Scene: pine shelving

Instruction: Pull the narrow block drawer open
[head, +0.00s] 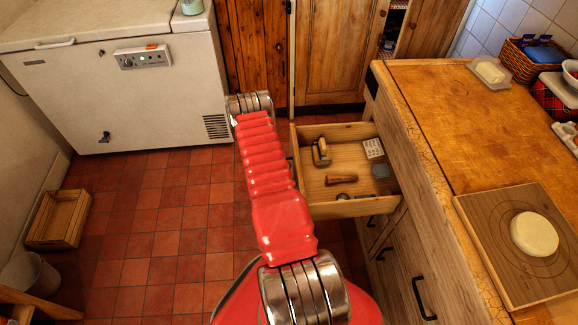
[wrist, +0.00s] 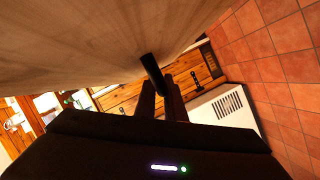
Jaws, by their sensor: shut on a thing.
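The wooden drawer (head: 345,208) stands out from the butcher-block unit, well open. Inside are several tools and small items, and its front faces left, partly behind my red arm. In the wrist view, a pale wood face (wrist: 75,55) fills the upper left, with a black bar handle (wrist: 151,68) standing out from it. My gripper (wrist: 162,92) is shut on this handle, its two dark fingers on either side. In the head view my arm hides the gripper and the handle.
The block unit (head: 440,110) has more black-handled fronts below the drawer. On top are a round dough piece (head: 534,233) on a board and a butter dish (head: 489,71). A white chest freezer (head: 150,95) and wooden crate (head: 58,218) stand left. Tiled floor (head: 160,240) between is clear.

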